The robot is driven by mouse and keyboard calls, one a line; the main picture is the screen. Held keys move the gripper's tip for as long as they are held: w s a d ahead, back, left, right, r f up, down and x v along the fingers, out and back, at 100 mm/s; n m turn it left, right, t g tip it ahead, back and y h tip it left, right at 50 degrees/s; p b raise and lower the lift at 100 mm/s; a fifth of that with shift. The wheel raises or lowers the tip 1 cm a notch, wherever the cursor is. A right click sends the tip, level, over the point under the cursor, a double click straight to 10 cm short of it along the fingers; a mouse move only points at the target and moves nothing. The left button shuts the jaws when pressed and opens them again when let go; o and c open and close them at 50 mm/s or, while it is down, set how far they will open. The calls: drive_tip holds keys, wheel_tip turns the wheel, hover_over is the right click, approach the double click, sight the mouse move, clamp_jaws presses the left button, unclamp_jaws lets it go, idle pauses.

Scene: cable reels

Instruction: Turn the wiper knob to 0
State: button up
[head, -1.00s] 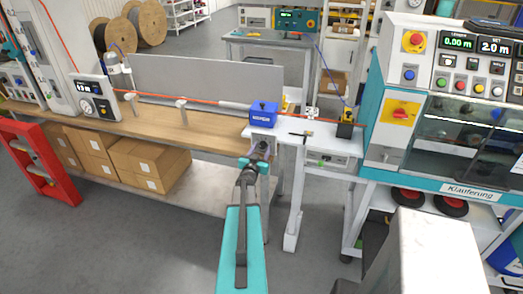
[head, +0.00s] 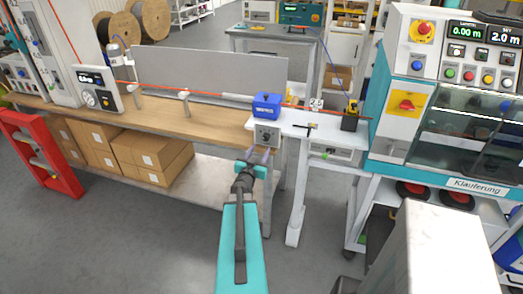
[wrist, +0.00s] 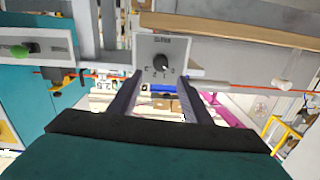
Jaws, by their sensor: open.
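The wiper knob (wrist: 161,62) is a small dark dial on a pale grey panel with a marked scale. In the head view the knob (head: 266,136) sits on the box front under the blue wiper housing (head: 267,105), at the bench's right end. The scale marks are too small to read, so I cannot tell the setting. My gripper (head: 258,156) is open and empty, just in front of and below the panel. In the wrist view the gripper's fingers (wrist: 160,84) are apart, with the knob seen beyond their tips, between them and not held.
An orange cable (head: 220,94) runs along the wooden bench (head: 160,114). A white table (head: 325,131) with a black and yellow device (head: 350,116) adjoins on the right. Cardboard boxes (head: 150,160) lie below the bench. A teal machine (head: 440,90) stands at right.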

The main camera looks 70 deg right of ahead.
drive_tip(key=shift+s+a+r+b, duration=0.15)
drive_tip(key=shift+a+b, duration=0.1)
drive_tip(key=shift+a, duration=1.05)
drive_tip(key=shift+s+a+f+b, duration=0.15)
drive_tip(key=shift+a+b, duration=0.1)
drive_tip(key=shift+a, duration=1.05)
drive_tip(key=shift+r, duration=0.1)
